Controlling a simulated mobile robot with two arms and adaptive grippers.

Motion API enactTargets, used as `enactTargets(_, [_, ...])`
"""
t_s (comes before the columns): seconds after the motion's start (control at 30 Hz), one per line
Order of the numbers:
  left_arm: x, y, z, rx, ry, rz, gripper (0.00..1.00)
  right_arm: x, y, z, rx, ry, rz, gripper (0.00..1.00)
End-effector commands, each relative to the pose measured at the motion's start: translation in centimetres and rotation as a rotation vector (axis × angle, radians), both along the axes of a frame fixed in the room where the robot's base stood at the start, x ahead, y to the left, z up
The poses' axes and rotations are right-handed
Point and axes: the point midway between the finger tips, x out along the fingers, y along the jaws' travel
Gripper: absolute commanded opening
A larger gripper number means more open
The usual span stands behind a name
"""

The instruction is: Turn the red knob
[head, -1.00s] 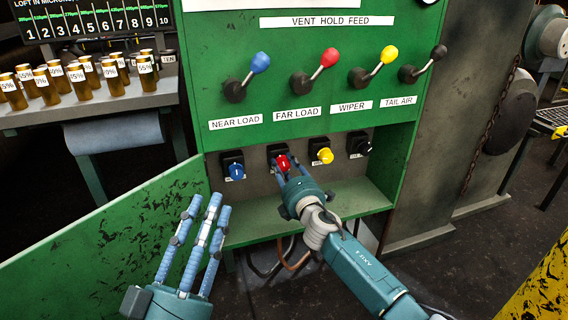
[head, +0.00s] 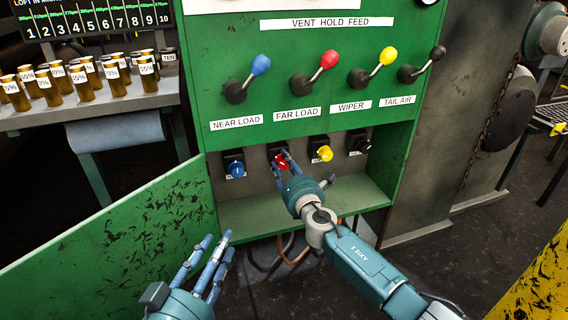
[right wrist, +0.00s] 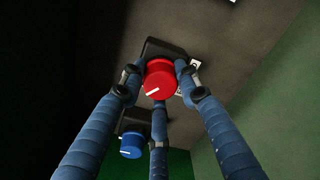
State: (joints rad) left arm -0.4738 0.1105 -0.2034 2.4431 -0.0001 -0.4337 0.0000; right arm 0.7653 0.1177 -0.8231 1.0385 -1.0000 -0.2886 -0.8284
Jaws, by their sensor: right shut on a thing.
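The red knob (head: 281,162) sits on a black base in the lower row of the green panel. It also shows in the right wrist view (right wrist: 160,79), its white mark pointing to the lower left. My right gripper (head: 284,163) is shut on the red knob, its blue fingers around the knob's sides in the right wrist view (right wrist: 158,82). In the head view the fingers partly cover the knob. My left gripper (head: 213,262) is open and empty, low in front of the open green door.
A blue knob (head: 236,169), a yellow knob (head: 324,153) and a black knob (head: 361,144) share the row. Several coloured levers stand above. A green ledge (head: 300,207) lies below the knobs. The green door (head: 120,235) stands open at left. Gold canisters (head: 85,80) stand on a shelf.

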Motion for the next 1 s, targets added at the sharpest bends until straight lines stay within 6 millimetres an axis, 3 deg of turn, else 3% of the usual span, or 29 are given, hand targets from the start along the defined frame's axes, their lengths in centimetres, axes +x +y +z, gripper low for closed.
enactTargets(0.03, [-0.02,0.03,-0.11,0.001,0.005,0.0,0.34,0.25,-0.69,0.01,-0.008,-0.002,-0.013,0.06])
enactTargets(0.47, [-0.04,0.04,-0.25,0.003,0.012,0.001,0.34,0.31,-0.71,0.18,-0.014,-0.007,-0.014,0.06])
enactTargets(0.5, [-0.04,0.04,-0.25,0.003,0.012,0.001,0.34,0.31,-0.72,0.2,-0.013,-0.007,-0.014,0.38])
enactTargets(0.57, [-0.04,0.04,-0.24,0.003,0.011,0.001,0.34,0.3,-0.68,0.21,-0.013,-0.006,-0.013,0.5])
enactTargets(1.0, [0.0,0.07,-0.24,0.003,0.009,0.001,0.34,-0.55,-0.47,0.19,-0.012,-0.008,-0.003,0.51])
